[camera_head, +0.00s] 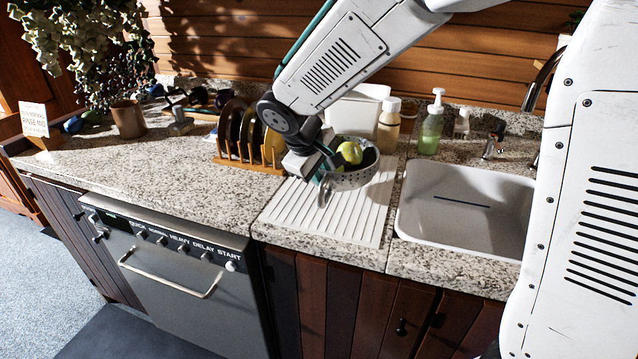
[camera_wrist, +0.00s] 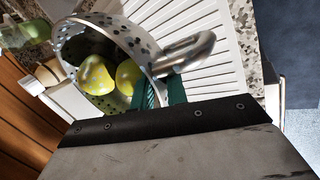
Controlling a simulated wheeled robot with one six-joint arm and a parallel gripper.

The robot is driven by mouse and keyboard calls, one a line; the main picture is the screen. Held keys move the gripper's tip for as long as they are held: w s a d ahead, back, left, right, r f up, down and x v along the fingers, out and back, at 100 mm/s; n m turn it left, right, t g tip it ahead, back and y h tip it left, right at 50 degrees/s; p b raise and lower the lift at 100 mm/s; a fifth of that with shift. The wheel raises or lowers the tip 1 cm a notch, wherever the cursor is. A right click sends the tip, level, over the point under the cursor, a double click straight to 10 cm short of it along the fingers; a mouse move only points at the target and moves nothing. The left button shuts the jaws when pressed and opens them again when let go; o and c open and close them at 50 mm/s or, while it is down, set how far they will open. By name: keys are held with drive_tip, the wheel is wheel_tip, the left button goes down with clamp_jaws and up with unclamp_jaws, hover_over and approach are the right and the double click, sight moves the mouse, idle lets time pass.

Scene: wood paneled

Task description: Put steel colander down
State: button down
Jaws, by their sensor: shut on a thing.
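The steel colander (camera_head: 352,180) is a perforated metal bowl over the white ribbed drainboard (camera_head: 300,213) in the head view. Green-yellow fruit (camera_head: 350,152) and something dark lie in it. My gripper (camera_head: 324,172) is at the colander's left side, shut on it. In the wrist view the colander (camera_wrist: 141,51) shows its holes, a curved steel handle (camera_wrist: 186,52) and two yellow-green fruits (camera_wrist: 97,78) inside. The green fingers of my gripper (camera_wrist: 158,95) are at its rim by the handle. I cannot tell whether its base touches the drainboard.
A white sink (camera_head: 465,212) lies to the right. A wooden rack with plates (camera_head: 250,165) stands to the left. Behind are a white container (camera_head: 352,112), a capped bottle (camera_head: 389,126) and a green soap bottle (camera_head: 432,125).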

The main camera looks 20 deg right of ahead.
drive_tip(key=shift+w, duration=0.85)
drive_tip(key=shift+f, duration=1.8)
drive_tip(key=shift+f, duration=0.1)
drive_tip(key=c, duration=1.4)
unclamp_jaws()
